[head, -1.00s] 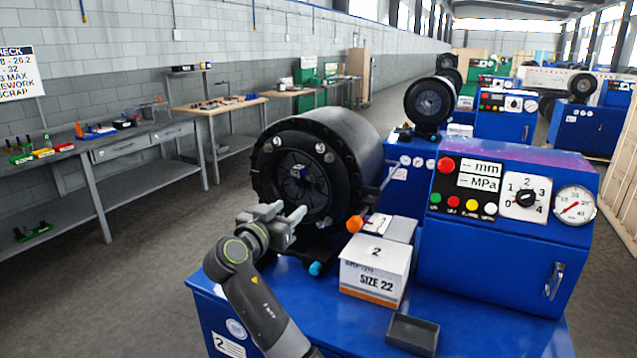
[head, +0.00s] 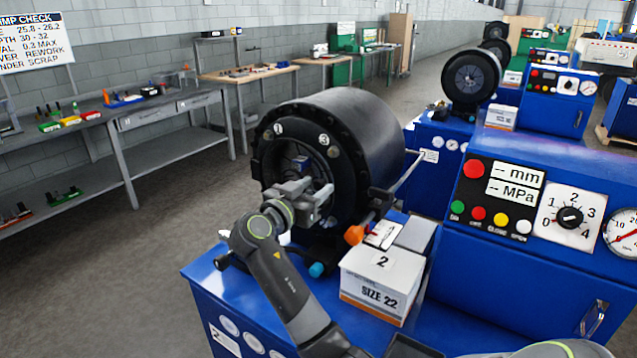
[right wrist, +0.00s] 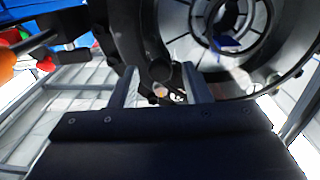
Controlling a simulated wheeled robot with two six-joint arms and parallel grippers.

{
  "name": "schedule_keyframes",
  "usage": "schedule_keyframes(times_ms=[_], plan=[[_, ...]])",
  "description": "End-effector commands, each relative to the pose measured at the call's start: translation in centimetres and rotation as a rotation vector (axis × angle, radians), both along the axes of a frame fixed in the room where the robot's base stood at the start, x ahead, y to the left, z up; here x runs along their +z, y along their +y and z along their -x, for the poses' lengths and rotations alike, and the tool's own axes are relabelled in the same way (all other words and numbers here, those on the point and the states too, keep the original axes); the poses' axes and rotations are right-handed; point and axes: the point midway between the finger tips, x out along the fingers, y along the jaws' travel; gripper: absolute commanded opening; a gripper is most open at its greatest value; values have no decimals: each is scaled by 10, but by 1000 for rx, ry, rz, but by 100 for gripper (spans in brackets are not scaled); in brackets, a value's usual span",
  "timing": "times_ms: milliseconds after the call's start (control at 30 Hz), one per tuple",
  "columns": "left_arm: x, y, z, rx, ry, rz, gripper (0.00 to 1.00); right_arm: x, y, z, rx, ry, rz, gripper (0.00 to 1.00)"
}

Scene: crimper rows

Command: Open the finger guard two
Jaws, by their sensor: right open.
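The crimper head (head: 345,120), a large black drum, stands on the blue machine numbered 2, with a round die opening (head: 300,163) in its front face. I cannot clearly make out the finger guard on that face; part of it is hidden behind my right gripper. My right gripper (head: 318,198) is in front of the lower part of the face. In the right wrist view its fingers (right wrist: 158,82) are apart, with a small pale and orange spot between them and the black ring (right wrist: 150,35) close beyond. I cannot tell whether they touch it. My left gripper is out of view.
An orange-tipped lever (head: 355,234) sticks out right of the head. A white SIZE 22 box (head: 382,282) and a blue knob (head: 317,269) are near my right arm. The control panel (head: 540,200) stands at right. A workbench (head: 130,130) lines the left, with open floor between.

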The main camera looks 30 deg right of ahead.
Motion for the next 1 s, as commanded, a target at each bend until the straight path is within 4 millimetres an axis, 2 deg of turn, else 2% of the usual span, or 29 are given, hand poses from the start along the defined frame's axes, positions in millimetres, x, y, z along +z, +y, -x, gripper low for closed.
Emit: schedule_keyframes(times_ms=[267, 600, 833, 1000], plan=[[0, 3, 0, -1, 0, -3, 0, 0, 0, 0, 0, 0, 0, 42], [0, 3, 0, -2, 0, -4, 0, 0, 0, 0, 0, 0, 0, 0], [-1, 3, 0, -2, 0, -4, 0, 0, 0, 0, 0, 0, 0, 0], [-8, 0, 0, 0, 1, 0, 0, -2, 2, -3, -11, -1, 0, 0]])
